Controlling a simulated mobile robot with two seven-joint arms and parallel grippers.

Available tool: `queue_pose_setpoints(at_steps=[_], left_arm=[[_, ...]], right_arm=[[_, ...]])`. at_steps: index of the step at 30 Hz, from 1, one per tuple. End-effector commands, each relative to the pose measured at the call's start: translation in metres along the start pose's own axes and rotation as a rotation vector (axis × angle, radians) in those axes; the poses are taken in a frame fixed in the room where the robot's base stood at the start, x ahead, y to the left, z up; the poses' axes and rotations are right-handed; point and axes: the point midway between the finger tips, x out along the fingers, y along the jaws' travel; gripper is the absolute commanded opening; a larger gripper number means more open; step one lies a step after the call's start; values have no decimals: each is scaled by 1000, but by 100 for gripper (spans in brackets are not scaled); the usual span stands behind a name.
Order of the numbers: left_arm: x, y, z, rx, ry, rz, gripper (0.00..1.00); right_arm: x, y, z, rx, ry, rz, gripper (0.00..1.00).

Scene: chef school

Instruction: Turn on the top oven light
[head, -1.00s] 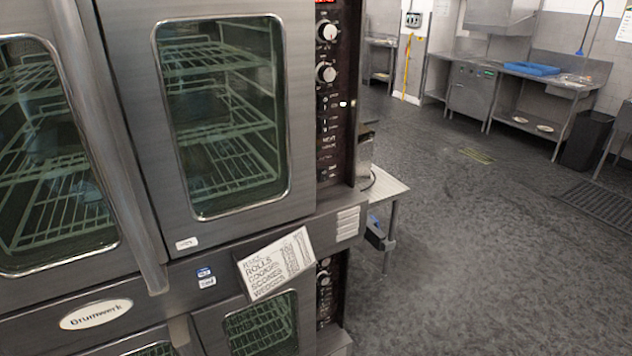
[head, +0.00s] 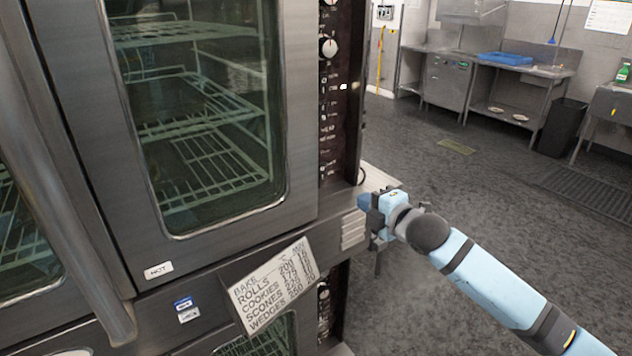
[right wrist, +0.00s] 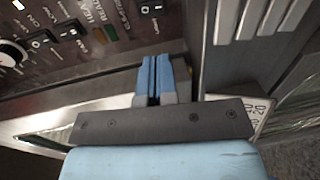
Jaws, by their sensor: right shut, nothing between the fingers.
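The top oven's window (head: 215,125) shows wire racks in a dim interior. Its dark control panel (head: 328,130) runs down the right side, with round knobs, small switches and one bright white spot. In the right wrist view the panel (right wrist: 95,60) fills the upper left, with a knob at far left and several black rocker switches; one switch (right wrist: 150,8) is almost straight ahead of the fingertips. My left gripper is out of view.
A card of baking times (head: 272,285) sits tilted below the top oven door. The door handle (head: 70,200) sticks out at left. The grey floor (head: 480,200) at right is open, with steel counters (head: 515,70) behind.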

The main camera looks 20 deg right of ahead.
Motion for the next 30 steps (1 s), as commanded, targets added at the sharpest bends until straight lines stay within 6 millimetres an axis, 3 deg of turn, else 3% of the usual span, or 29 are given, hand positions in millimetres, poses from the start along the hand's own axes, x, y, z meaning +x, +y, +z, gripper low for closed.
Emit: queue_pose_setpoints(at_steps=[14, 30], left_arm=[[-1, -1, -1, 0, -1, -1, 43], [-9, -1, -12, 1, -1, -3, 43]], right_arm=[[8, 2, 0, -3, -1, 2, 0], [111, 4, 0, -1, 0, 1, 0]])
